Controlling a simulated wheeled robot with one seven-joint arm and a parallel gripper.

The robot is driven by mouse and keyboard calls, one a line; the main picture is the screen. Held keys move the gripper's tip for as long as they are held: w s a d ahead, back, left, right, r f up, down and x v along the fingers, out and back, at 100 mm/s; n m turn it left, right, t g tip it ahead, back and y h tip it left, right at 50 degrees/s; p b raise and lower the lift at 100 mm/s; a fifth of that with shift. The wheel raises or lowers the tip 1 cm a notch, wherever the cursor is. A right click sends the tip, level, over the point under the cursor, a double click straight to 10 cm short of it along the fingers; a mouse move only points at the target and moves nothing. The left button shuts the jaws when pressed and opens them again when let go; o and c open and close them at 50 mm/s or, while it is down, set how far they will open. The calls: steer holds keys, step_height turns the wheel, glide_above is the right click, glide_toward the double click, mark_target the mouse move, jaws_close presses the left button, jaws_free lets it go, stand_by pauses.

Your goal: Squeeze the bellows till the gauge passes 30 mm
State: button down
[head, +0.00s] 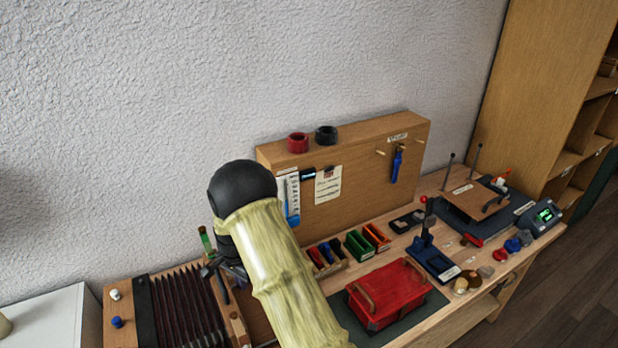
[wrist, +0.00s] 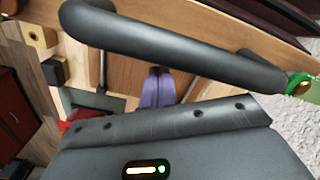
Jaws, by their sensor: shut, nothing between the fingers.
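The bellows (head: 181,312) has dark red pleats between wooden boards and stands at the lower left in the head view. Part of its dark pleats shows at the top right of the wrist view (wrist: 283,14). A dark grey bar handle (head: 219,288) is at its right end. The same handle (wrist: 170,45) crosses the top of the wrist view. My gripper (wrist: 158,74) is shut and empty, its purple-grey fingertips close to the handle; contact is unclear. My arm mostly hides it in the head view. The gauge (head: 292,198), a white scale with blue, hangs on the backboard; its reading is too small to tell.
Right of my arm are coloured bins (head: 358,246), a red box (head: 388,294) and a dark blue lever press (head: 431,258). The wooden backboard (head: 365,187) rises behind them.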

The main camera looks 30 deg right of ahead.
steer(key=shift+a+f, duration=0.1)
steer(key=shift+a, duration=0.05)
stand_by(0.3)
steer(key=shift+a, duration=0.3)
steer(key=shift+s+d, duration=0.15)
steer(key=shift+d, duration=0.1)
steer(key=shift+a, duration=0.15)
stand_by(0.4)
